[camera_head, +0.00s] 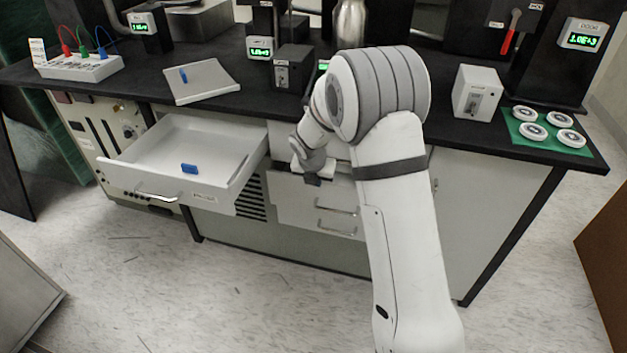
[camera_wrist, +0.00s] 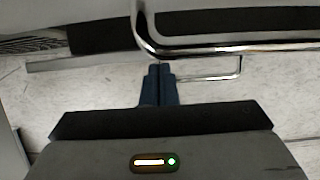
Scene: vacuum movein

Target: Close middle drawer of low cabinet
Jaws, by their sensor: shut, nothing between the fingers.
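The low cabinet's drawer stack (camera_head: 292,202) stands under the black counter, with metal bar handles on its pale fronts. My gripper (camera_head: 313,181) is at the top of this stack, in front of the counter edge. In the wrist view my gripper (camera_wrist: 159,70) shows two dark blue fingers close together, shut and empty. A large metal handle (camera_wrist: 230,48) crosses just beyond the fingertips. A second handle (camera_wrist: 210,78) shows lower down. I cannot tell whether the fingers touch a handle or front. My arm hides part of the stack, so how far the middle drawer is out is unclear.
A wide white drawer (camera_head: 165,187) stands open at left with a blue block (camera_head: 189,168) inside. The floor in front is clear.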

